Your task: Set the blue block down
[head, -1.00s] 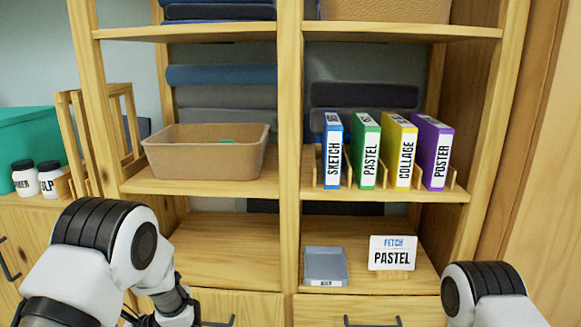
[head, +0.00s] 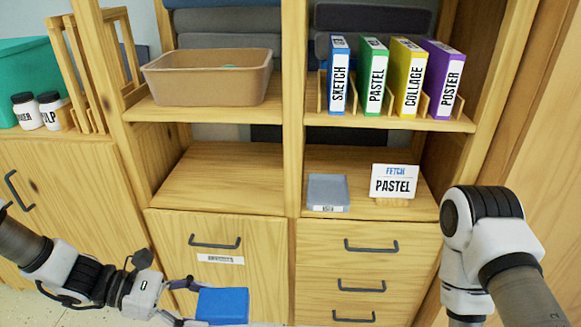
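The blue block (head: 222,306) is at the bottom of the head view, in front of the cabinet's left drawer front. My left gripper (head: 197,303) comes in from the left, with its fingers at the block's left end. It looks shut on the block and holds it in the air. The lower finger is partly cut off by the picture's bottom edge. My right arm shows at the right, but its gripper is out of view.
The lower left shelf (head: 225,180) is bare. The lower right shelf holds a grey tray (head: 327,188) and a "FETCH PASTEL" sign (head: 394,182). Above are a tan bin (head: 205,82) and several coloured binders (head: 374,75). A wooden post (head: 292,120) divides the shelves.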

